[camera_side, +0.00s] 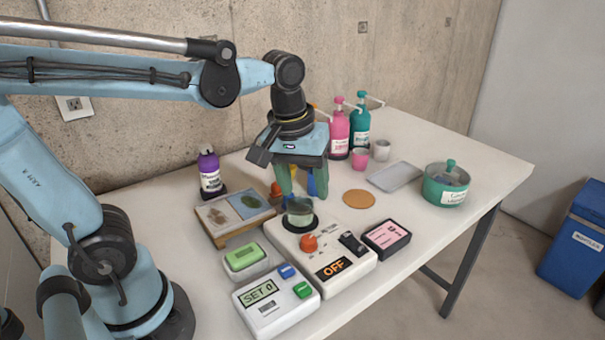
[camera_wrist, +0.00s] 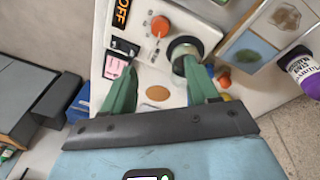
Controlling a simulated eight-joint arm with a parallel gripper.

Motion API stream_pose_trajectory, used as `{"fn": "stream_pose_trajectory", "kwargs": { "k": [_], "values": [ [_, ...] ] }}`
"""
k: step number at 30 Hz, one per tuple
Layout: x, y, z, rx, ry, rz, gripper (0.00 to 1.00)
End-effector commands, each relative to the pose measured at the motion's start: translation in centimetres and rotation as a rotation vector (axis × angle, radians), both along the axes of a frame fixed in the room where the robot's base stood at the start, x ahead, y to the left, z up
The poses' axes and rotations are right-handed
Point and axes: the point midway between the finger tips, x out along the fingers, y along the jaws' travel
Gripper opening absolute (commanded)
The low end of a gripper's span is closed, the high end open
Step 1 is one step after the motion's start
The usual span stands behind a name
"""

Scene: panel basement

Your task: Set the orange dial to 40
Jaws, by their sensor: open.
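The orange dial (camera_side: 309,243) sits on the white unit (camera_side: 285,253), in front of a clear beaker (camera_side: 300,212) on a round black plate. The unit's display (camera_side: 334,268) reads OFF, beside a black switch (camera_side: 353,243). In the wrist view the dial (camera_wrist: 160,26) is at the upper middle, with marks around it too small to read. My gripper (camera_side: 303,182) is open and empty, its green fingers pointing down above and behind the beaker. In the wrist view my gripper (camera_wrist: 157,65) partly covers the black plate (camera_wrist: 184,46). The dial is uncovered and apart from the fingers.
A white box (camera_side: 277,302) with SET 0 and blue and green buttons stands in front left. A pink-labelled black box (camera_side: 387,238) is close on the right. Behind are a tile board (camera_side: 235,214), purple bottle (camera_side: 209,173), pump bottles (camera_side: 340,135), cork disc (camera_side: 359,198) and green pot (camera_side: 445,186).

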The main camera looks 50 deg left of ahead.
Motion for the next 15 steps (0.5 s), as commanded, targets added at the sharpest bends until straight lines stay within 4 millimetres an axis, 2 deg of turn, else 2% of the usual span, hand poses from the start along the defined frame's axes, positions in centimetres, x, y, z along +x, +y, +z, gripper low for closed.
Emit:
{"fn": "stream_pose_trajectory", "kwargs": {
  "k": [6,11,15],
  "values": [
    [0.8,-0.7,0.6,-0.012,0.148,0.200,0.59],
    [0.9,-0.7,0.3,-0.010,0.174,0.240,0.59],
    [0.8,-0.7,-0.9,-0.011,0.174,0.240,0.59]
  ]
}}
